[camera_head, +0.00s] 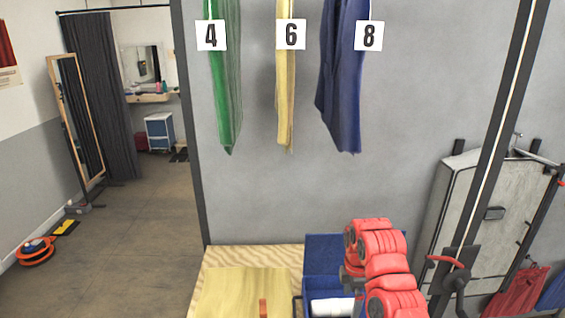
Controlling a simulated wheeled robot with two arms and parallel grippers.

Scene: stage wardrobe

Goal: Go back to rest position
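A red jointed arm (385,268), which looks like my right arm, rises from the bottom edge right of the middle. It stands in front of a blue bin. A small dark part shows at its left side, but I cannot make out any gripper fingers. My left arm and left gripper are not in view.
A wooden surface (232,256) with yellow cloth (235,292) lies low in the middle, beside the blue bin (322,248). Green (225,95), yellow (285,100) and blue (342,90) cloths hang above. A grey cabinet (470,215) stands right. Open floor (125,240) lies left.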

